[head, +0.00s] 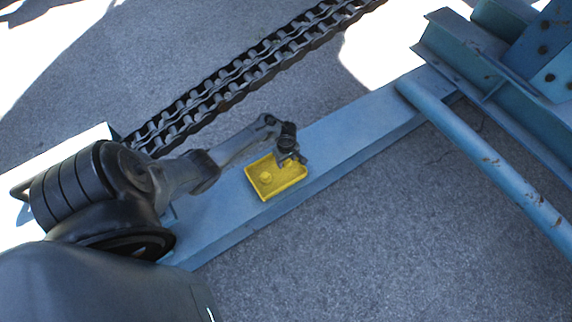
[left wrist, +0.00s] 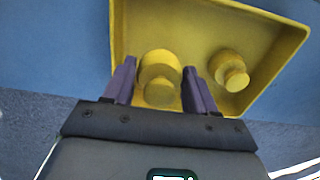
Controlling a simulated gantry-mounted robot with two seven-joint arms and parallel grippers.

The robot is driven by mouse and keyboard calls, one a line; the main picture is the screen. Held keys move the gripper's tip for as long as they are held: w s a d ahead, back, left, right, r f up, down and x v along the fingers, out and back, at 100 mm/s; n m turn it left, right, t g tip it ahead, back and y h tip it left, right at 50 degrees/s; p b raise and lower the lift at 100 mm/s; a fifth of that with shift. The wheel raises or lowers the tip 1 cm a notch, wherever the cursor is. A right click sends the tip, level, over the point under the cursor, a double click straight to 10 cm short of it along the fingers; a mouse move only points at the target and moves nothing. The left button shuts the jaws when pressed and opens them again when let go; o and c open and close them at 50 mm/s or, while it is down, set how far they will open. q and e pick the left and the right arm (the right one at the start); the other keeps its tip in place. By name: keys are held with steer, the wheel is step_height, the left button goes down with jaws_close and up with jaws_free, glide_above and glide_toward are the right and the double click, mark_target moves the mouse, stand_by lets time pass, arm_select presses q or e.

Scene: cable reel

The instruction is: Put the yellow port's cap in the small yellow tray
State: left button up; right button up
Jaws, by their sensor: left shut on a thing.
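The small yellow tray (head: 294,181) lies on the blue beam, and its rim and floor also show in the left wrist view (left wrist: 270,25). My left gripper (head: 292,160) is over the tray's far right side. In the left wrist view, my left gripper (left wrist: 159,68) is shut on a yellow cap (left wrist: 158,72), which sits between the two fingers with the tray behind it. I cannot tell whether this cap touches the tray floor. A second yellow cap (left wrist: 229,70) lies in the tray to the right of the fingers; in the head view a yellow cap (head: 266,177) shows inside the tray. My right gripper is not in view.
The blue beam (head: 350,130) runs diagonally across the grey ground. A dark heavy chain (head: 240,72) lies beyond it. A blue pipe (head: 480,155) and a rusty blue steel frame (head: 510,90) stand at the right. The beam right of the tray is clear.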

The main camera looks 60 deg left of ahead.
mark_target(286, 164)
arm_select(q)
steer(key=shift+f+b, duration=2)
steer(key=shift+f, duration=0.05)
steer(key=shift+r, duration=0.1)
steer(key=o, duration=1.2)
steer(key=shift+c, duration=0.2)
